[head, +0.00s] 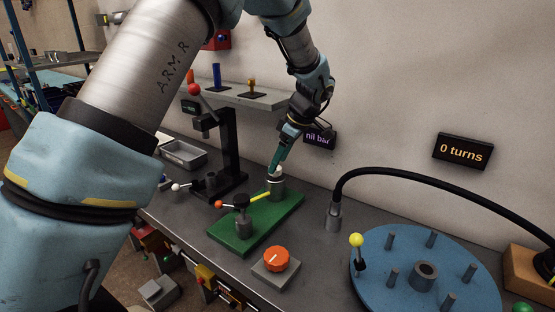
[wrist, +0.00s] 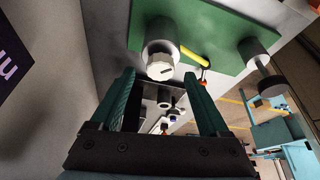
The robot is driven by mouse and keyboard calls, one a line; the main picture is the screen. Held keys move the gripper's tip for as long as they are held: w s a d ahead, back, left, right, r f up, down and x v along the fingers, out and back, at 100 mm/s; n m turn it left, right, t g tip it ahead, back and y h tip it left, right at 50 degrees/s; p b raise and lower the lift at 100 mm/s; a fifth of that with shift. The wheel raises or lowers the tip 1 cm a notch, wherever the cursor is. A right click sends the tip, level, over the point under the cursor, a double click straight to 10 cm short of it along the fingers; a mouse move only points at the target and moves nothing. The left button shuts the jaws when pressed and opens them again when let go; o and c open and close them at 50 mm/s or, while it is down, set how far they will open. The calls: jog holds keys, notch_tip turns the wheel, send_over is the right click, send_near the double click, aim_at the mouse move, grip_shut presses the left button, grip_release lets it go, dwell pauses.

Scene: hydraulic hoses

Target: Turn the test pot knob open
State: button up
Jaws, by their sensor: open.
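A grey cylindrical pot (head: 277,189) with a white knob on top stands at the back end of a green plate (head: 284,216). I take this to be the test pot. The ribbed white knob (wrist: 160,67) shows clearly in the wrist view, just beyond the fingertips and roughly centred between them. My gripper (head: 277,166) points down over the pot in the head view, and its green fingers are apart and empty in the wrist view (wrist: 158,80). Whether a fingertip touches the knob is not clear.
A yellow bar (head: 260,196) lies beside the pot. A dark-topped cylinder (head: 243,224) stands on the plate's front part. An orange knob (head: 276,259) on a grey box, a black hose (head: 430,177) and a blue disc with pegs (head: 405,292) lie to the right. A sign (head: 319,138) reads "nil bar".

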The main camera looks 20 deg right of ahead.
jog(key=shift+x, duration=0.95)
grip_shut()
